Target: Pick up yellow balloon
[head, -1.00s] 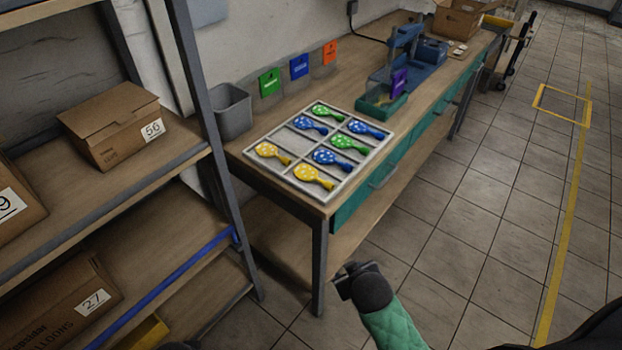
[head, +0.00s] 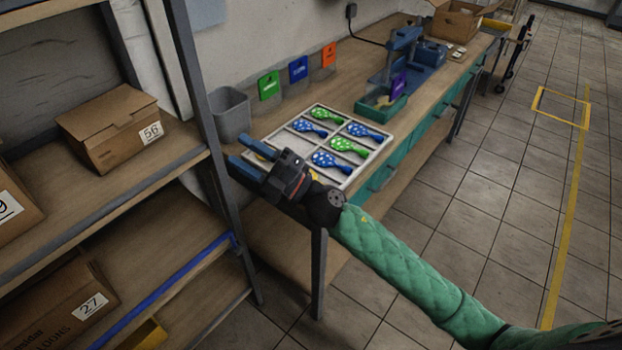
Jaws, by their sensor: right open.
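A white divided tray (head: 379,151) lies on the workbench near its front left corner. Blue balloons (head: 331,160) and green balloons (head: 348,145) with white dots lie in its compartments. No yellow balloon shows; the tray's near left part is hidden behind my right gripper. My right gripper (head: 247,156) is open, its two blue fingers pointing left over the tray's near left corner and the bench edge. Nothing shows between the fingers. My left gripper is not in view.
A grey bin (head: 230,113) stands behind the tray at the left. A shelf with cardboard boxes (head: 112,125) stands close on the left, its upright near my fingers. A blue machine (head: 403,60) stands further back on the bench. Green, blue and orange cards (head: 298,69) line the wall.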

